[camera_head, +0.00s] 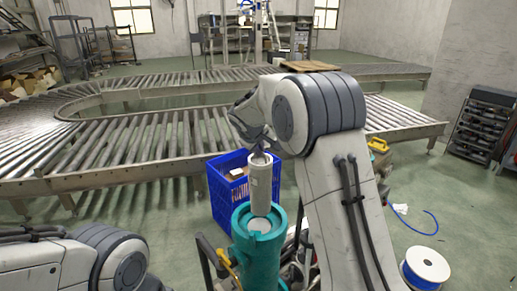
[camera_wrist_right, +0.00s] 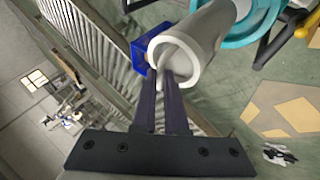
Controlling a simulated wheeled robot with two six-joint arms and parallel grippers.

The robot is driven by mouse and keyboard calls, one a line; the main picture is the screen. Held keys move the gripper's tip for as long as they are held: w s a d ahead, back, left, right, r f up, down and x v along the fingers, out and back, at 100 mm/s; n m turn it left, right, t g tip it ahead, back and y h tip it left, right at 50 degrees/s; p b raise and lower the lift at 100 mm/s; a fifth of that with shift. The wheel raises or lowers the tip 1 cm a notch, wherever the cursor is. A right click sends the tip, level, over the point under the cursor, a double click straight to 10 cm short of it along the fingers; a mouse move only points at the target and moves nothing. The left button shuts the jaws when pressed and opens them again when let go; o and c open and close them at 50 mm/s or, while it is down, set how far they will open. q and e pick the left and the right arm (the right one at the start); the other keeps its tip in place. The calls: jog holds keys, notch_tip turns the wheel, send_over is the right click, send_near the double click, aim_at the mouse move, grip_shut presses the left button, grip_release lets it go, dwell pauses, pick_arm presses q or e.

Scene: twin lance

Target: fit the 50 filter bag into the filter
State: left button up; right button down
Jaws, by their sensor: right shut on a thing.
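The filter bag (camera_head: 261,187) is a pale grey upright cylinder. My right gripper (camera_head: 260,152) is shut on it at its top end. In the right wrist view, the fingertips (camera_wrist_right: 167,82) reach into the bag's open white rim (camera_wrist_right: 205,62) and pinch a pale piece there. The filter (camera_head: 257,255) is a teal upright housing with an open round mouth, directly below the bag. The bag's lower end overlaps the mouth in the picture; I cannot tell whether it is just above or slightly inside. A pale round surface (camera_head: 258,225) shows within the mouth. My left gripper is out of view.
A blue crate (camera_head: 222,195) stands behind the filter. Roller conveyors (camera_head: 120,150) run across behind it. A spool (camera_head: 427,265) and a blue hose (camera_head: 432,215) lie on the floor at right. Rails and a yellow handle (camera_head: 227,261) are close to the filter's left.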

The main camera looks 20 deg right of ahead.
aim_at(258, 164)
jog(key=shift+w+a, duration=0.1)
jog(key=shift+a, duration=0.1)
jog(key=shift+s+r, duration=0.15)
jog(key=shift+s, duration=0.05)
notch_tip(258, 164, down, 6)
jog(key=b, duration=0.5)
jog(key=shift+s+b, duration=0.1)
jog(key=shift+b, duration=0.4)
dwell(1.5)
